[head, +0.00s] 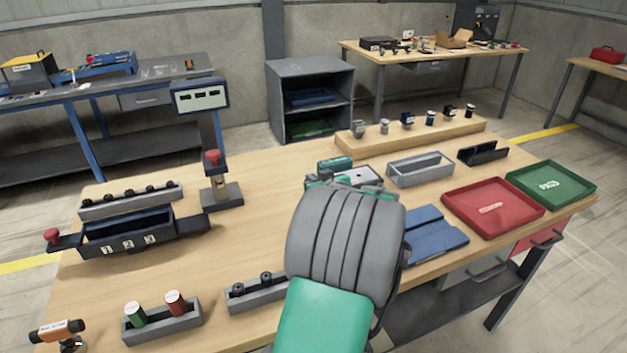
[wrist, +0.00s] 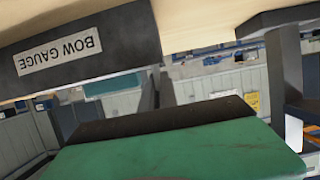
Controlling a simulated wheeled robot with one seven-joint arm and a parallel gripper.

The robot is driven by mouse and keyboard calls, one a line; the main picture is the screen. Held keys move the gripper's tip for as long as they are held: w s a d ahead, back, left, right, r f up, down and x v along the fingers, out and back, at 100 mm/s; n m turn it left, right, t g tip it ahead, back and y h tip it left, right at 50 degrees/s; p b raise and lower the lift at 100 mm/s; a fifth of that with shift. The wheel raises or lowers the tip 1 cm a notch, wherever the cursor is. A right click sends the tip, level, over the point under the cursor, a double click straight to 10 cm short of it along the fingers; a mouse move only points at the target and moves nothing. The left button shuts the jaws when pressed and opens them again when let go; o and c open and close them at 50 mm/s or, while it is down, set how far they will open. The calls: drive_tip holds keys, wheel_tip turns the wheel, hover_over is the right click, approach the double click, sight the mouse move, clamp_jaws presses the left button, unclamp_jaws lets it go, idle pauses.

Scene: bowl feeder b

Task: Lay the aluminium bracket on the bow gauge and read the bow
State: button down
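The bow gauge (wrist: 70,50) shows at the upper left of the wrist view as a dark block with an upside-down white label reading BOW GAUGE. In the head view I cannot pick it out with certainty; my grey and green arm covers the middle front of the bench. My gripper (head: 348,183) is partly visible just beyond the arm, as green and grey parts; its fingertips are hidden. A green surface with a dark edge fills the bottom of the wrist view, and no fingers show there. I cannot make out the aluminium bracket in either view.
A red tray (head: 493,232) and a green tray (head: 590,205) stand at the bench's right end, near a grey bin (head: 420,180) and a blue mat (head: 450,237). A display post (head: 214,135) and numbered dark box (head: 130,240) stand left.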

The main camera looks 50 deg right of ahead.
drive_tip(key=shift+f, duration=0.15)
drive_tip(key=c, duration=1.6)
unclamp_jaws()
drive_tip(key=shift+c, duration=0.2)
drive_tip(key=shift+r+p, duration=0.7)
drive_tip(key=shift+s+a+r, duration=0.1)
drive_tip(key=shift+s+r, duration=0.15)
drive_tip(key=shift+s, duration=0.05)
drive_tip(key=b+v, duration=0.1)
drive_tip(key=v, duration=1)
drive_tip(key=shift+a, duration=0.2)
drive_tip(key=shift+s+f, duration=0.1)
drive_tip(key=shift+f, duration=0.05)
